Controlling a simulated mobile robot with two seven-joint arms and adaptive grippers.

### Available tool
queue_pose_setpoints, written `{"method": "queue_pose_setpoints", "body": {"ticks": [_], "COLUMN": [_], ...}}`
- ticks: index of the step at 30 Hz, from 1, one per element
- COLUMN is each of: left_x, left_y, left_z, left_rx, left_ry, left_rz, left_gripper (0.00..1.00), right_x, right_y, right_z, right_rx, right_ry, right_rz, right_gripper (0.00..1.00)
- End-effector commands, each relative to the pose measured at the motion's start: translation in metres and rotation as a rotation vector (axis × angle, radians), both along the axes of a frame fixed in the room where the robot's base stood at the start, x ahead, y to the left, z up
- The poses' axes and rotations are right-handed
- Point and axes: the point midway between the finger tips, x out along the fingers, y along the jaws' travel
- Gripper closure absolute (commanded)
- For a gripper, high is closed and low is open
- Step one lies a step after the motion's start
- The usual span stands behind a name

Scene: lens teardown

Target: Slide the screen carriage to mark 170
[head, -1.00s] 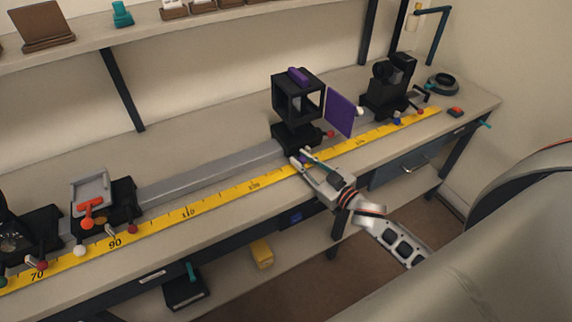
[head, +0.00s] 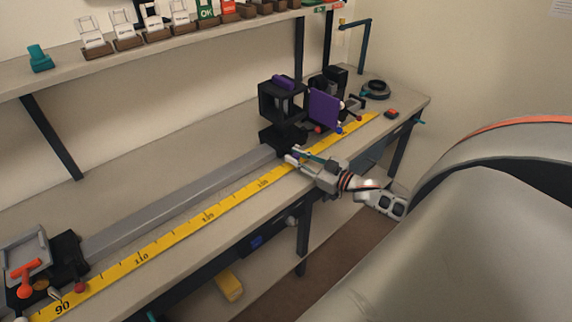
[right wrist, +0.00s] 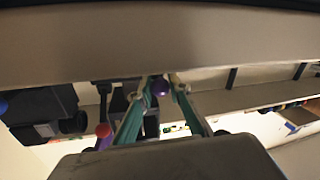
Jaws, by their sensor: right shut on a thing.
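The screen carriage (head: 283,137) is a black block on the grey rail, with a black open box frame on top and a purple square panel (head: 324,110) at its right. My right gripper (head: 294,156) is at the carriage's front side, above the yellow scale (head: 208,217). Its fingers are shut on a small purple knob (right wrist: 160,87), seen between the fingertips in the right wrist view. The carriage stands to the right of the last label that shows clearly; its exact mark cannot be read. My left gripper is not in view.
A black device (head: 333,80) stands close behind the purple panel, towards the rail's far end. Another carriage with an orange lever (head: 25,275) sits near mark 90. The rail (head: 185,200) between the two carriages is clear. A shelf (head: 170,52) runs above the bench.

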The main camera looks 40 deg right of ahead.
Motion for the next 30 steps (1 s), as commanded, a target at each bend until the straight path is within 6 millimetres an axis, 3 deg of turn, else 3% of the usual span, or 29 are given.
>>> {"method": "queue_pose_setpoints", "body": {"ticks": [9,22,23,24,30], "left_x": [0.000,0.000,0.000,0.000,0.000], "left_y": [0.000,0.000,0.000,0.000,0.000], "left_z": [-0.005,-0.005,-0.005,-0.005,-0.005], "left_rx": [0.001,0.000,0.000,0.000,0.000], "left_ry": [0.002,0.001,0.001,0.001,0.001], "left_rz": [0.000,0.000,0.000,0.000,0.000], "left_gripper": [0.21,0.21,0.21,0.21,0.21], "right_x": [0.001,0.001,0.001,0.001,0.001], "right_y": [-0.021,-0.023,-0.022,-0.022,-0.022], "right_z": [0.001,0.001,0.001,0.001,0.000], "right_rx": [0.001,0.000,0.000,0.000,0.000], "right_ry": [-0.003,-0.002,-0.002,-0.002,-0.001], "right_rz": [0.001,0.000,0.000,0.000,0.001], "right_gripper": [1.00,1.00,0.77,0.67,0.65]}}
